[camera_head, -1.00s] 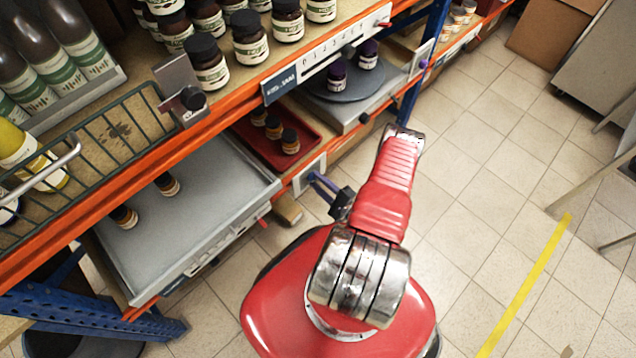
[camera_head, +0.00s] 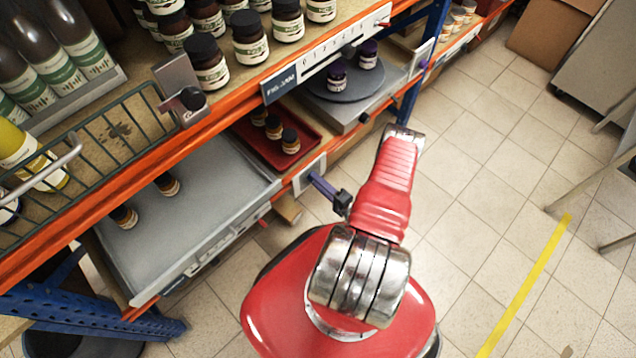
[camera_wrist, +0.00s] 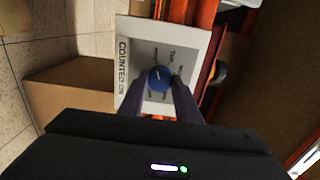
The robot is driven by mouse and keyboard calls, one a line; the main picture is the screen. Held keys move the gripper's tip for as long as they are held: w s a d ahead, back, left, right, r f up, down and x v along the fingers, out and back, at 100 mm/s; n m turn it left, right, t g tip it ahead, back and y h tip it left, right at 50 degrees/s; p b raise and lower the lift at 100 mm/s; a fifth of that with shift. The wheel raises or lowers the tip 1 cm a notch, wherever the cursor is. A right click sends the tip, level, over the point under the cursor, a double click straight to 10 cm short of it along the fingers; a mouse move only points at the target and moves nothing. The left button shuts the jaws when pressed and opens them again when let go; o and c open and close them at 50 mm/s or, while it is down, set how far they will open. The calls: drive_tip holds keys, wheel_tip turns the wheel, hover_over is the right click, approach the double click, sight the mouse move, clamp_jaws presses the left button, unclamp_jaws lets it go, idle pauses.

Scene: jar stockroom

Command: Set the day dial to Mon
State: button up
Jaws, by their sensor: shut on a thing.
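The day dial is a blue round knob (camera_wrist: 160,78) on a pale square plate (camera_wrist: 137,62) marked "COUNTED ON", seen in the wrist view. Small day words ring the knob, partly covered by my fingers and too blurred to read surely. A small light mark shows on the knob; I cannot tell which day it points to. My gripper (camera_wrist: 160,86) is shut on the knob, one dark finger on each side. In the head view the plate (camera_head: 313,167) is on the orange shelf edge, and my gripper (camera_head: 315,180) reaches it from the right; the knob is hidden there.
A grey tray (camera_head: 200,222) with two small jars is left of the plate. A red tray (camera_head: 262,150) with small jars lies behind it. A cardboard box (camera_wrist: 75,95) is beside the plate in the wrist view. Tiled floor is open to the right.

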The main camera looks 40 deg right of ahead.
drive_tip(key=shift+a+f, duration=0.2)
drive_tip(key=shift+a, duration=0.05)
drive_tip(key=o, duration=1.1)
drive_tip(key=shift+d+r, duration=0.1)
drive_tip(key=shift+d, duration=0.05)
drive_tip(key=shift+c, duration=0.2)
drive_tip(key=shift+s, duration=0.15)
drive_tip(key=s, duration=1.3)
drive_tip(key=shift+s+d, duration=0.2)
drive_tip(key=shift+s, duration=0.1)
